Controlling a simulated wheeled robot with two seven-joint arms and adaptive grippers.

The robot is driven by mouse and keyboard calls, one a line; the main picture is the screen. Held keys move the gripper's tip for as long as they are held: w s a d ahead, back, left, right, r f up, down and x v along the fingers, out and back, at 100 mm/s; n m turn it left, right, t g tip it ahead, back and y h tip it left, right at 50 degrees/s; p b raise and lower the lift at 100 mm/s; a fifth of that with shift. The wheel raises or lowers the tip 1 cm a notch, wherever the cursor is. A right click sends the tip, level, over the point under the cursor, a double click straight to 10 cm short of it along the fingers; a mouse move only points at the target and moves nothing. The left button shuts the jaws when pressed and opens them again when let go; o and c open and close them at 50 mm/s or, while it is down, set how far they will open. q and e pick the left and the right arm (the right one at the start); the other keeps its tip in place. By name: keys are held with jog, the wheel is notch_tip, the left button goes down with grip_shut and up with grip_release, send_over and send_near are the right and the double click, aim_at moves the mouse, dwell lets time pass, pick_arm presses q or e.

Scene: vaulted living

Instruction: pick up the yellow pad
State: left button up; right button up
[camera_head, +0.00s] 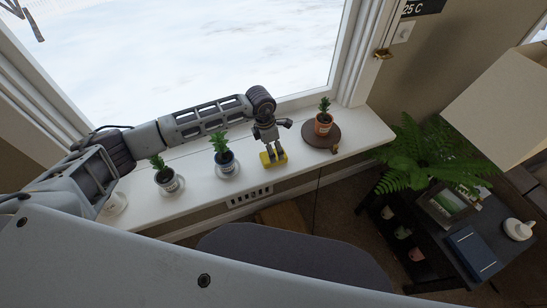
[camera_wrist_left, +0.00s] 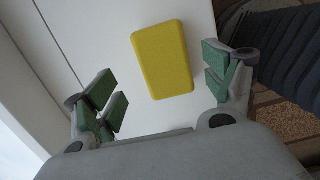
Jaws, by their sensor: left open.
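The yellow pad (camera_wrist_left: 162,60) lies flat on the white windowsill (camera_wrist_left: 110,20), seen whole in the left wrist view. In the head view the yellow pad (camera_head: 282,160) shows partly behind my gripper's fingers. My left gripper (camera_head: 275,153) is above the pad, pointing down. In the left wrist view my left gripper (camera_wrist_left: 165,90) is open, its green-padded fingers wide apart with the pad between and just beyond them. Nothing is held. My right gripper is not in view.
Potted plants stand on the sill: one (camera_head: 166,180) and another (camera_head: 225,162) to the left, and a terracotta one (camera_head: 323,123) on a round brown board (camera_head: 312,137) to the right. A grey chair (camera_head: 290,255) stands below the sill, and a dark side table (camera_head: 490,225) stands at right.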

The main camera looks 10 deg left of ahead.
pick_arm(q)
jog(key=f, duration=0.2)
jog(key=f+p, duration=0.1)
jog(key=shift+s+d+f, duration=0.2)
jog(key=shift+d, duration=0.1)
jog(key=shift+w+d+f, duration=0.1)
jog(key=shift+f, duration=0.6)
jog(key=c, duration=0.9)
jog(key=shift+r, duration=0.2)
jog(key=shift+c, duration=0.2)
notch_tip(320, 180, up, 10)
jog(key=shift+f+b, duration=0.25)
jog(key=shift+b, duration=0.5)
jog(key=shift+r, duration=0.1)
